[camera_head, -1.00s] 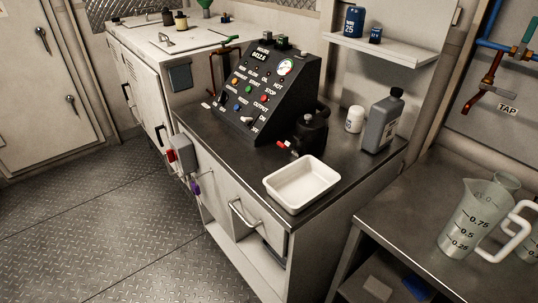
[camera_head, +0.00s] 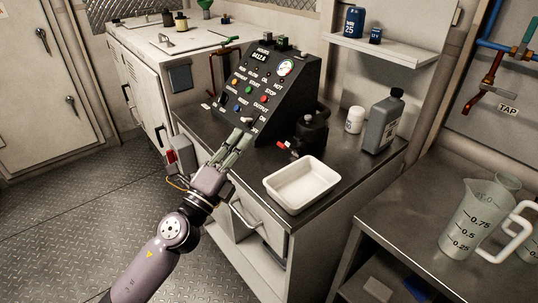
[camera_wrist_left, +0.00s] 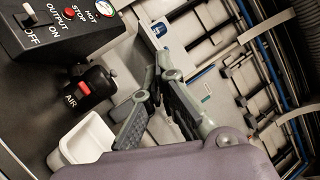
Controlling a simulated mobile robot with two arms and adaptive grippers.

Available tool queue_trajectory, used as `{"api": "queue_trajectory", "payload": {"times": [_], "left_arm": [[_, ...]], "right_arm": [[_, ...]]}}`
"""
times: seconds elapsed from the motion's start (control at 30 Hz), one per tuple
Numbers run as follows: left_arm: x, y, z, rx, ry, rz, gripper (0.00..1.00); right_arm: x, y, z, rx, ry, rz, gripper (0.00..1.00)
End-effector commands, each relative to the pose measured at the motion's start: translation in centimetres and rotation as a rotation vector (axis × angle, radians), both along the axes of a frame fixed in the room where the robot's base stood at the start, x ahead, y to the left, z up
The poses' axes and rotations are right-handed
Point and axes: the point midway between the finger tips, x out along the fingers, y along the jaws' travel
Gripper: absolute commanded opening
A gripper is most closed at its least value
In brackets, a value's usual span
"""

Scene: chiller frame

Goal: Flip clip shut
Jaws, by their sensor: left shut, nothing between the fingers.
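My left gripper (camera_head: 240,138) is in front of the cabinet, with its fingertips by the lower edge of the black control panel (camera_head: 262,92). It is shut and empty; its fingers also show in the wrist view (camera_wrist_left: 168,88). I cannot make out a clip for certain. A small black unit (camera_head: 313,132) with a red part (camera_head: 284,146) stands right of the panel, apart from the gripper. In the wrist view this black unit (camera_wrist_left: 92,88) carries a red piece (camera_wrist_left: 83,88) and the label AIR. My right gripper is not in view.
A white tray (camera_head: 300,202) sits at the cabinet top's front corner. A grey bottle (camera_head: 379,125) and a white jar (camera_head: 355,119) stand behind it. A measuring jug (camera_head: 462,228) is on the right bench.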

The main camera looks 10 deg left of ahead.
Motion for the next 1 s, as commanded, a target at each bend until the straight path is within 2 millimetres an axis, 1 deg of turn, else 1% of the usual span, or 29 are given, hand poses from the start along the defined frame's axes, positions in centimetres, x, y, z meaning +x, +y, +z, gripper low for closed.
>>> {"api": "queue_trajectory", "payload": {"times": [0.03,0.1,0.17,0.23,0.3,0.37,0.4,0.5,0.6,0.73,0.83,1.0], "left_arm": [[0.5,-1.2,0.6,0.127,-0.047,-0.039,0.00],[1.0,-2.9,0.7,0.311,-0.099,-0.094,0.00],[1.5,-3.9,0.2,0.470,-0.132,-0.136,0.00],[2.1,-4.7,-0.9,0.660,-0.155,-0.181,0.00],[3.0,-4.8,-2.3,0.847,-0.161,-0.221,0.00],[3.7,-4.3,-3.7,0.998,-0.152,-0.248,0.00],[4.2,-3.7,-4.6,1.091,-0.140,-0.263,0.00],[5.3,-1.9,-6.5,1.287,-0.100,-0.291,0.00],[6.1,0.1,-7.9,1.427,-0.055,-0.310,0.00],[6.5,1.8,-8.8,1.525,-0.014,-0.321,0.00],[6.6,2.2,-9.0,1.551,-0.001,-0.325,0.00],[6.6,2.2,-9.1,1.551,0.000,-0.326,0.00]], "right_arm": [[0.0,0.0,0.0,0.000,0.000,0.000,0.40],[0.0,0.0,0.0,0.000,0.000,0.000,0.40],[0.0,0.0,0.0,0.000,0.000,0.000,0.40],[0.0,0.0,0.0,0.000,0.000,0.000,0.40],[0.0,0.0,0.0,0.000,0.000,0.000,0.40],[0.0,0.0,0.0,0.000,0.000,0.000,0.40],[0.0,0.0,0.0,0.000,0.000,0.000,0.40],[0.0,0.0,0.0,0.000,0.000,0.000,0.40],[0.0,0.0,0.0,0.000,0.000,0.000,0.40],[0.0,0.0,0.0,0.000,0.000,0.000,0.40],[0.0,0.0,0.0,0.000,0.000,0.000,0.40],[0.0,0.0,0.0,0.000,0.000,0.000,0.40]]}}
